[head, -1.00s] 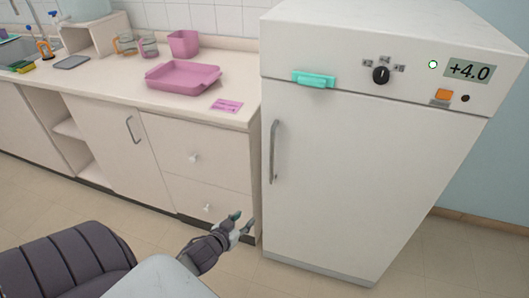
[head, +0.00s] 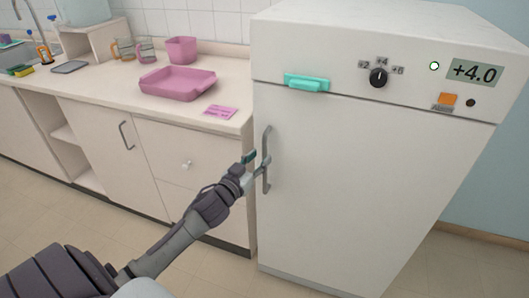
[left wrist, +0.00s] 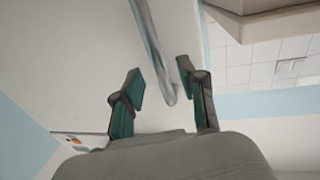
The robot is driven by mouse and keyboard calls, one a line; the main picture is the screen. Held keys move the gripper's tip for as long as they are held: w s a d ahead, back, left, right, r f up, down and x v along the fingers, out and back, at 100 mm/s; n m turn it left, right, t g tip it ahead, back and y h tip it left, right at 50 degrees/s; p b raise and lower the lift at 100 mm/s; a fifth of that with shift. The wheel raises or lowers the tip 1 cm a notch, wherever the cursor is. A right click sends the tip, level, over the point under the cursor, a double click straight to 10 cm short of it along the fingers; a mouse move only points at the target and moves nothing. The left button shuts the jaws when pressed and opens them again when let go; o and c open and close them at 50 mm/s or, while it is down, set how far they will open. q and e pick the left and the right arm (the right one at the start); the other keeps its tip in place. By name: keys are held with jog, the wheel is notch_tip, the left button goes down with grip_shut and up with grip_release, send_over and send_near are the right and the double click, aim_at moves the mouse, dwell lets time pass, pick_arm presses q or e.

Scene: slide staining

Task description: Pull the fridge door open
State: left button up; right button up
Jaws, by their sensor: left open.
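The white fridge door (head: 350,190) is shut, with a grey vertical bar handle (head: 267,142) along its left edge. My left gripper (head: 257,163) is at the lower half of the handle in the head view. In the left wrist view the handle (left wrist: 150,42) runs down between the two teal-tipped fingers of the left gripper (left wrist: 162,85). The fingers are open, one on each side of the bar, with gaps showing. My right gripper is not in view.
A turquoise block-like piece (head: 307,83) sits on the fridge front above the door, left of the dial (head: 378,77). The counter (head: 120,90) at left holds a pink tray (head: 178,84) and a pink container (head: 181,50). The floor before the fridge looks clear.

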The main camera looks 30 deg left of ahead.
pick_arm(q)
jog(key=w, duration=0.3)
jog(key=shift+w, duration=0.3)
grip_shut()
